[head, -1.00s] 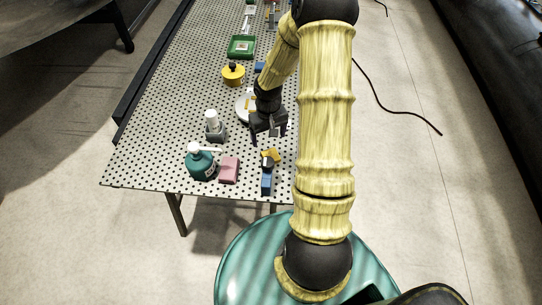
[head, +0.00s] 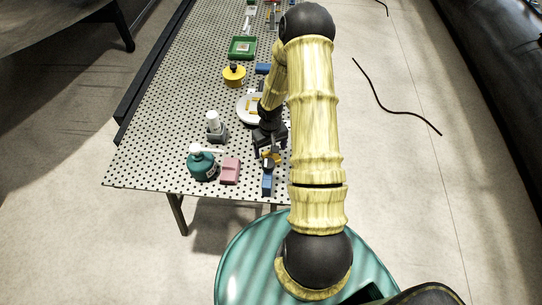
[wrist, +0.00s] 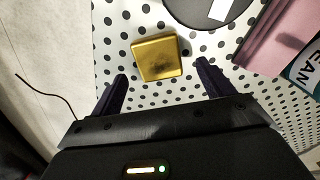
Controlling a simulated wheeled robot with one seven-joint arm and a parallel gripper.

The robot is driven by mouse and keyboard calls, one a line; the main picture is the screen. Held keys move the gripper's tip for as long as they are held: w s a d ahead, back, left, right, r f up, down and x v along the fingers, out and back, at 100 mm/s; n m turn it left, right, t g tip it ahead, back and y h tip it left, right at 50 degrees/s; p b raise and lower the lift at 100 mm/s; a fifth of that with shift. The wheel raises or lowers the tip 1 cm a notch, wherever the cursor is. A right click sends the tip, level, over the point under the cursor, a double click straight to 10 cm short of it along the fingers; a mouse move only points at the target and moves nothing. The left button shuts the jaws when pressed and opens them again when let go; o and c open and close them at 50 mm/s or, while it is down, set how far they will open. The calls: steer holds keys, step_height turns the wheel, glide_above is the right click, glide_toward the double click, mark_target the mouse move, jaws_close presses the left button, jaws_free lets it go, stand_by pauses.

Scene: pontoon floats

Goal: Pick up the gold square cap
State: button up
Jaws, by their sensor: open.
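The gold square cap (wrist: 158,57) lies on the white perforated table top in the wrist view. It is just beyond my open gripper (wrist: 162,74), roughly between the lines of the two fingers, and none of it is visibly gripped. In the head view the cap (head: 272,156) shows as a small gold patch at the near right of the table. My gripper (head: 268,145) is right at it there and hides part of it.
A round black object (wrist: 205,8) with a white patch lies close beside the cap. A grey bottle (head: 215,128) and yellow container (head: 234,76) are farther back.

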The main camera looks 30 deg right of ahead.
mark_target(270, 155)
steer(key=shift+f, duration=1.15)
steer(key=c, duration=1.2)
step_height(270, 155, up, 10)
steer(key=shift+s+r+b, duration=0.1)
steer(key=shift+b, duration=0.35)
